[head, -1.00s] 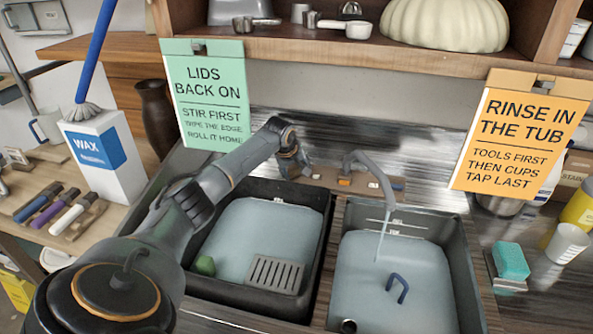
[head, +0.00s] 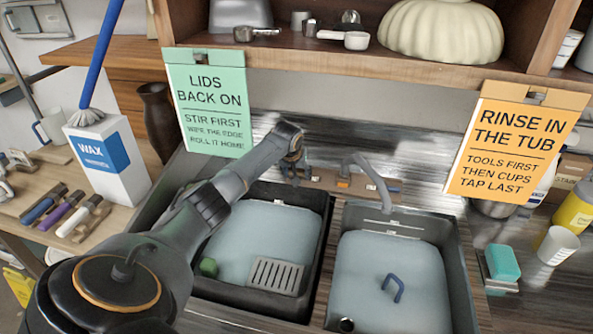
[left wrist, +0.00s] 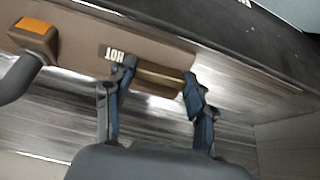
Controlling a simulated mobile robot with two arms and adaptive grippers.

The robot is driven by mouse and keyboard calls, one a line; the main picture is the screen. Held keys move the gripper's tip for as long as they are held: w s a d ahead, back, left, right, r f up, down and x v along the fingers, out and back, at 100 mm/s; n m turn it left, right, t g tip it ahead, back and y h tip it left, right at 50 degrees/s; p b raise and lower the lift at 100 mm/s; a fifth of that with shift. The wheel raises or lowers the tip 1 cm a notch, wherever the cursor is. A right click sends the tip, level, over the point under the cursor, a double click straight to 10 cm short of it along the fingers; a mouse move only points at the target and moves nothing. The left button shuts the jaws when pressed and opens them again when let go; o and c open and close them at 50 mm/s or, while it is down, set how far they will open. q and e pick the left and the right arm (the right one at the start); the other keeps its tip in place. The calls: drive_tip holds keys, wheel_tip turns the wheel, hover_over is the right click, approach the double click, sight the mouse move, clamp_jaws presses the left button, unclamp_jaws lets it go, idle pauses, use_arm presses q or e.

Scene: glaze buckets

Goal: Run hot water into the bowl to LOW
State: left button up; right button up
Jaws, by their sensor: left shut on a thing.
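The tap spout (head: 373,184) arches over the right-hand basin (head: 450,262), with no stream falling from it. That basin holds pale blue water (head: 385,260); no LOW mark is readable in it. My left gripper (head: 293,172) is at the tap's wooden ledge, left of the spout. In the left wrist view my left gripper (left wrist: 156,84) has its fingers on either side of a brass lever (left wrist: 160,80), beside the HOT label (left wrist: 117,55). It is shut on that lever. The spout also shows in the left wrist view (left wrist: 18,80). My right gripper is not in view.
The left basin (head: 320,235) holds pale water, a green lump (head: 208,267) and a slotted grey plate (head: 275,275). A blue handle (head: 393,287) stands in the right basin. Two hanging signs, green (head: 212,105) and orange (head: 512,145), flank the tap.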

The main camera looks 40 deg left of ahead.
use_arm(q)
drive_tip(key=shift+m, duration=0.4)
drive_tip(key=o, duration=1.2)
drive_tip(key=shift+c, duration=0.2)
drive_tip(key=shift+r, duration=0.1)
drive_tip(key=v, duration=1.1)
drive_tip(key=shift+r, duration=0.3)
drive_tip(key=shift+s+d, duration=0.15)
